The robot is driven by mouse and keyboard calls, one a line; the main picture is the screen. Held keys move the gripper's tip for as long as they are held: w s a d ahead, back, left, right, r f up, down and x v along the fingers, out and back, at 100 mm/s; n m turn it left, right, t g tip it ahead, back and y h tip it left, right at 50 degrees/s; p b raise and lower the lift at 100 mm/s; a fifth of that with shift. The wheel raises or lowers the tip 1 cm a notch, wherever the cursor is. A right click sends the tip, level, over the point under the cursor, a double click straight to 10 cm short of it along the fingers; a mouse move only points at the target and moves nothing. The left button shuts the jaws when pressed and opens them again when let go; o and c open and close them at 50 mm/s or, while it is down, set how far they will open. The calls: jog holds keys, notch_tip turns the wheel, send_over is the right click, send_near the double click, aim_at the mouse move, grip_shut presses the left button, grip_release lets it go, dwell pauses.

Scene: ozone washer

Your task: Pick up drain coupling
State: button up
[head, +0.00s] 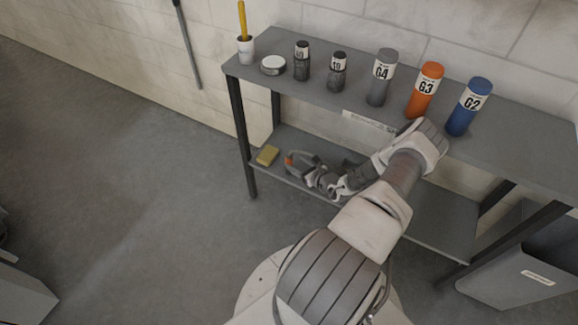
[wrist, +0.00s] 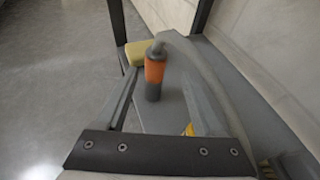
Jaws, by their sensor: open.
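A short cylinder, which looks like the drain coupling (wrist: 155,72), has an orange band, a grey end and a dark end. It is on the lower shelf (wrist: 160,122) of the grey table. In the head view only a small orange part of it (head: 288,160) shows by my fingers. My gripper (head: 301,164) reaches in under the tabletop and is open. In the wrist view my gripper's fingers (wrist: 160,75) lie on either side of the coupling, with gaps visible. I cannot tell whether either finger touches it.
A yellow sponge (head: 267,155) lies just beyond the coupling; it also shows in the wrist view (wrist: 138,52). Labelled bottles, including an orange one (head: 425,92) and a blue one (head: 468,108), stand on the tabletop above my arm. A table leg (head: 241,135) stands at the left.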

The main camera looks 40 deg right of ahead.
aim_at(291, 162)
jog(key=b+x, duration=0.1)
jog(key=x, duration=0.2)
jog(key=b+x, duration=0.1)
jog(key=shift+w+a+f+b, duration=0.15)
jog(key=shift+a+f+b, duration=0.15)
jog(key=shift+a+f, duration=0.1)
jog(key=shift+w, duration=0.2)
jog(key=shift+r, duration=0.1)
grip_shut()
